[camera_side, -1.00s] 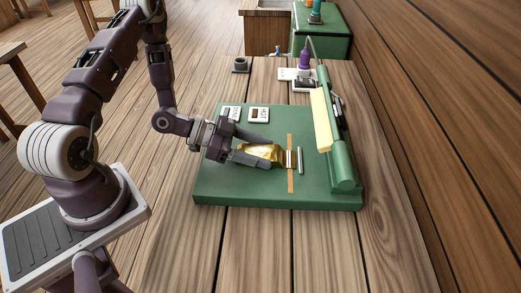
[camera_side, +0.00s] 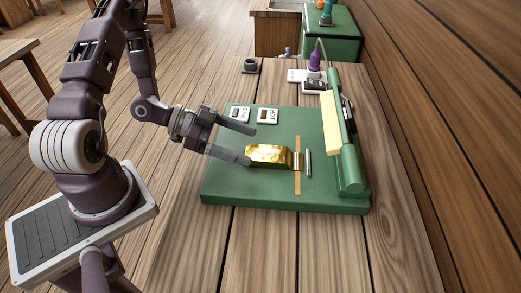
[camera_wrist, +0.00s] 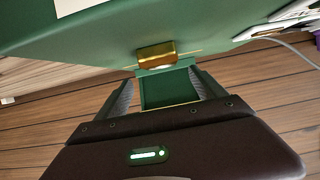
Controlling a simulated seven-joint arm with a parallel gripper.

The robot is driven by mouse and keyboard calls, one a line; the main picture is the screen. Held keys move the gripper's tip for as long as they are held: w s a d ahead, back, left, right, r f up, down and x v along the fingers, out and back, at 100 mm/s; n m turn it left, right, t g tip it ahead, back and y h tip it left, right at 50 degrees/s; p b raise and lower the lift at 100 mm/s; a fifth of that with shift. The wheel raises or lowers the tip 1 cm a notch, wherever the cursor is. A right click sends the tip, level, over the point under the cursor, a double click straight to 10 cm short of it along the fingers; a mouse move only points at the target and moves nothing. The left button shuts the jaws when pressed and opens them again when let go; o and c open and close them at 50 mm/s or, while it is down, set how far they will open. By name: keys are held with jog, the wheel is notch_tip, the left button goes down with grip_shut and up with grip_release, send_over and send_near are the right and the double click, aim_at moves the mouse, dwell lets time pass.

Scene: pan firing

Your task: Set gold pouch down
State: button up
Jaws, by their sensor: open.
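The gold pouch (camera_side: 270,155) lies flat on the green base board (camera_side: 240,188), its right end at the orange strip (camera_side: 298,178). In the wrist view, the gold pouch (camera_wrist: 157,53) shows beyond and between the fingertips. My gripper (camera_side: 250,146) is open and empty, just left of the pouch. One finger reaches out behind the pouch's left end and the other ends close to its near left corner; I cannot tell whether that finger touches it. The wrist view shows my gripper (camera_wrist: 163,84) with its fingers wide apart and nothing between them.
A thin metal bar (camera_side: 308,163) lies right of the strip. A green hinged arm with a cream pad (camera_side: 330,120) stands along the board's right side. Two small panels (camera_side: 240,114) sit at the back left. A purple plug (camera_side: 314,62) and dark cup (camera_side: 251,65) are behind.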

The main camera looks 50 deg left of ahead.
dwell(0.3)
notch_tip(320, 180, up, 10)
jog(key=w+a+f+g+y, duration=0.1)
jog(key=w+a+f+y, duration=0.1)
jog(key=w+y, duration=0.1)
jog(key=w+a+f+g+y, duration=0.1)
jog(key=w+a+f+y, duration=0.1)
jog(key=w+a+y, duration=0.1)
jog(key=w+a+f+g+y, duration=0.1)
jog(key=w+a+f+y, duration=0.1)
jog(key=w+a+y, duration=0.1)
jog(key=shift+w, duration=0.8)
jog(key=d+r+g+y, duration=0.2)
jog(key=d+g, duration=0.1)
jog(key=d, duration=0.1)
notch_tip(320, 180, up, 4)
jog(key=g+h, duration=0.1)
jog(key=g, duration=0.3)
send_over(269, 153)
notch_tip(269, 153, down, 12)
jog(key=shift+f, duration=0.1)
jog(key=c, duration=1.6)
